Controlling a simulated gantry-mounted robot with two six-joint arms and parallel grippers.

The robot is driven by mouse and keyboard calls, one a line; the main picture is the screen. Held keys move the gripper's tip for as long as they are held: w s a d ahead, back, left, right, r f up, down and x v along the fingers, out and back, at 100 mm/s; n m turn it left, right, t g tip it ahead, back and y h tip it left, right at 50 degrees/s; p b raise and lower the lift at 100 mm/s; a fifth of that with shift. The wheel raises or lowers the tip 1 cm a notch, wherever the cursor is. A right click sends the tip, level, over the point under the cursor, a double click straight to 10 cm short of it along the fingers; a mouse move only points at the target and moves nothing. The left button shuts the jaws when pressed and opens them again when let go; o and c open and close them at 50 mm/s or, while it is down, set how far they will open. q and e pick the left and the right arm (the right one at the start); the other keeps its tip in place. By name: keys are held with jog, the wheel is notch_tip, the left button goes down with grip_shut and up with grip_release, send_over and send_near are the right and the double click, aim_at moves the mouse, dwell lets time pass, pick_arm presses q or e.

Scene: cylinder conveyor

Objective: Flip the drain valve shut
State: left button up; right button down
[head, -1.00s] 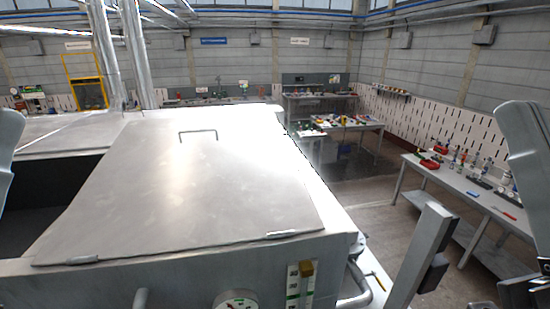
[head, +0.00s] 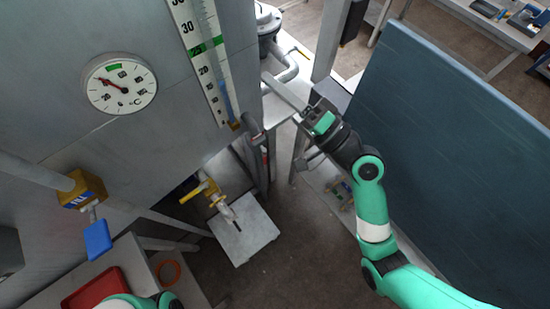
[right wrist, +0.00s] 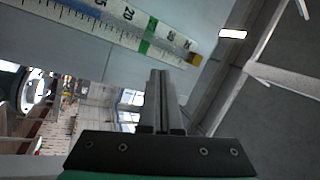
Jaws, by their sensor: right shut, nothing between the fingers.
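My left gripper is out of frame.
The grey tank wall (head: 120,45) carries a round thermometer (head: 121,83) and a level scale (head: 203,62), also in the right wrist view (right wrist: 115,27). A grey box (head: 245,236) stands below the spout. A red tray (head: 95,290) is lower left. A large blue panel (head: 455,130) stands at right.

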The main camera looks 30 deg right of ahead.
aim_at(265, 158)
jog(key=s+d+f+m+g+h+b, duration=0.1)
jog(key=s+d+f+m+h+b, duration=0.15)
jog(key=f+b, duration=0.85)
jog(key=s+d+f+m+g+h+b, duration=0.1)
jog(key=s+d+f+m+b, duration=0.15)
jog(key=f, duration=1.65)
jog(key=s+d+f+m+h+b, duration=0.25)
jog(key=f+b, duration=0.45)
jog(key=f, duration=0.8)
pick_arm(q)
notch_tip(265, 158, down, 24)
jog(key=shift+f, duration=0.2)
pick_arm(e)
jog(key=w+a, duration=0.5)
jog(key=w, duration=0.5)
jog(key=shift+w+a+r+y, duration=0.25)
jog(key=shift+w+a+y, duration=0.05)
jog(key=shift+w+a, duration=0.05)
jog(key=shift+a, duration=0.1)
